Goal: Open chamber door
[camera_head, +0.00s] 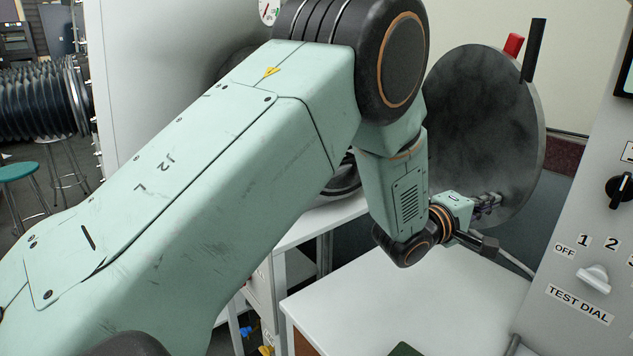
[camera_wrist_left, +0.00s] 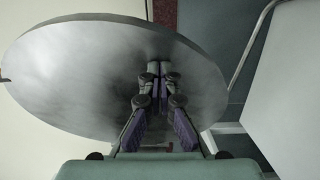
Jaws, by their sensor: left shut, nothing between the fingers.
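The chamber door is a large round grey metal disc (camera_head: 475,120), standing on edge right of my arm in the head view. It also fills much of the left wrist view (camera_wrist_left: 70,75). It appears swung out from the chamber, whose body is mostly hidden behind my arm. My left gripper (camera_head: 493,201) is at the lower part of the disc. In the left wrist view its fingers (camera_wrist_left: 159,72) are together and empty, tips in front of or against the disc face; I cannot tell whether they touch. My right gripper is not in view.
A white table (camera_head: 430,310) lies below the gripper, mostly clear. A control panel with a test dial (camera_head: 594,278) stands close on the right. A red piece (camera_head: 513,45) and a black bar (camera_head: 533,50) show at the disc's upper edge. A teal stool (camera_head: 17,172) is far left.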

